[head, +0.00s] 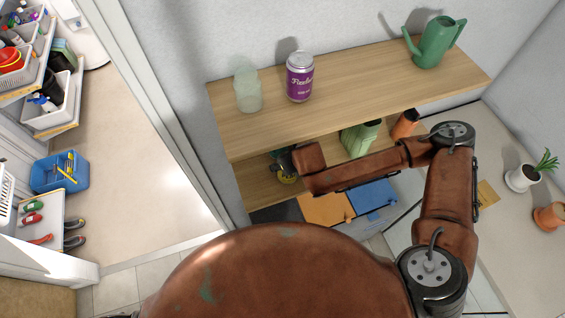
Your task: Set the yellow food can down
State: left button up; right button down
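A small yellow object (288,179), which looks like the yellow food can, shows only in part on the left side of the lower shelf. My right arm reaches in from the right, and its dark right gripper (284,163) is right at the yellow object. The wrist and the upper board hide much of both. I cannot tell whether the fingers are closed on the object, or whether it touches the shelf. My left gripper is not in view.
The upper shelf (370,80) holds a glass jar (248,91), a purple can (299,77) and a green watering can (436,42). A green container (360,138) and an orange one (404,124) stand below. Orange (326,209) and blue (374,200) flat items lie lower.

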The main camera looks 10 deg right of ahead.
jog(key=shift+s+r, duration=0.25)
jog(key=shift+s, duration=0.15)
jog(key=shift+w+f, duration=0.15)
jog(key=c, duration=1.3)
grip_release()
jog(key=shift+w+f, duration=0.15)
jog(key=shift+w, duration=0.05)
jog(key=o, duration=0.4)
jog(key=shift+s, duration=0.3)
jog(key=shift+c, duration=0.2)
jog(key=shift+w, duration=0.2)
jog(key=shift+r, duration=0.2)
jog(key=b+v, duration=0.1)
jog(key=v, duration=0.5)
jog(key=shift+s+d+r, duration=0.1)
jog(key=shift+s+r, duration=0.25)
jog(key=shift+r, duration=0.25)
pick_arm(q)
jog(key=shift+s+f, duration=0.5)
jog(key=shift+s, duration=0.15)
